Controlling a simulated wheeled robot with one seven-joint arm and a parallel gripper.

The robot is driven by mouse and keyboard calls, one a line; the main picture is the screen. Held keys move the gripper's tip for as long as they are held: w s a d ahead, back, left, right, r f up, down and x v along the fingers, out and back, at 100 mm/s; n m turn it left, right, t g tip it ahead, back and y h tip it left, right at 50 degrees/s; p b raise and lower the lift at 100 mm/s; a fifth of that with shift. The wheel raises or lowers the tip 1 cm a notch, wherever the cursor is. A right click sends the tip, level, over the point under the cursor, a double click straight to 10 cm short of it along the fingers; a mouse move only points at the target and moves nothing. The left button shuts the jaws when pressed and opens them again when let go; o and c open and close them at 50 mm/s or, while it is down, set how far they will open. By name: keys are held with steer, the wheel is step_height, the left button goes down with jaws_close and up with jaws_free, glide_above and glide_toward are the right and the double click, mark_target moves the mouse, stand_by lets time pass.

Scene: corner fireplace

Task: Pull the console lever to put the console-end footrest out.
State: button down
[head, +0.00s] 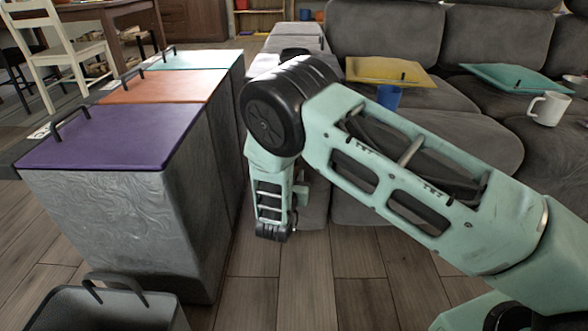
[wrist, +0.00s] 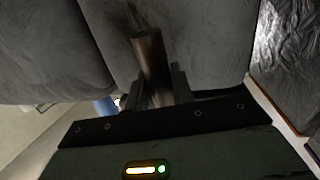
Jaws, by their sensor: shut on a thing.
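The lever, a brownish-grey metal bar (wrist: 149,52), stands out between my fingers in the wrist view. My gripper (wrist: 163,88) is shut on it, with one dark finger on each side. Grey upholstered panels (wrist: 200,40) lie close behind the lever. In the head view my arm reaches down in front of the grey sofa (head: 385,32), beside the bins. It hides the lever and most of the sofa's near end. The sofa front right of my arm (head: 352,208) looks upright. I cannot tell which panel is the console-end footrest.
A row of grey bins with purple (head: 115,137), orange (head: 165,87) and teal (head: 200,60) lids stands close left of my arm. Some wooden floor (head: 300,285) is clear.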

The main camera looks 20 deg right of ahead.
steer(key=shift+s+a+r+n+g+y+p, duration=0.2)
steer(key=shift+s+r+g+y+p, duration=0.4)
steer(key=shift+p, duration=1.35)
steer(key=shift+s+a+r+n+g+y+p, duration=0.1)
steer(key=shift+s+a+r+g+y+p, duration=0.15)
steer(key=shift+s+g+p, duration=1.2)
steer(key=shift+w+a+r+n+g+y+p, duration=0.15)
steer(key=shift+r+g+y+p, duration=0.25)
steer(key=shift+p, duration=2.05)
steer(key=shift+s, duration=0.1)
steer(key=c, duration=1.2)
jaws_free()
steer(key=shift+c, duration=0.2)
steer(key=shift+a, duration=0.1)
steer(key=p+v, duration=0.5)
steer(key=v, duration=1.2)
steer(key=shift+a, duration=0.15)
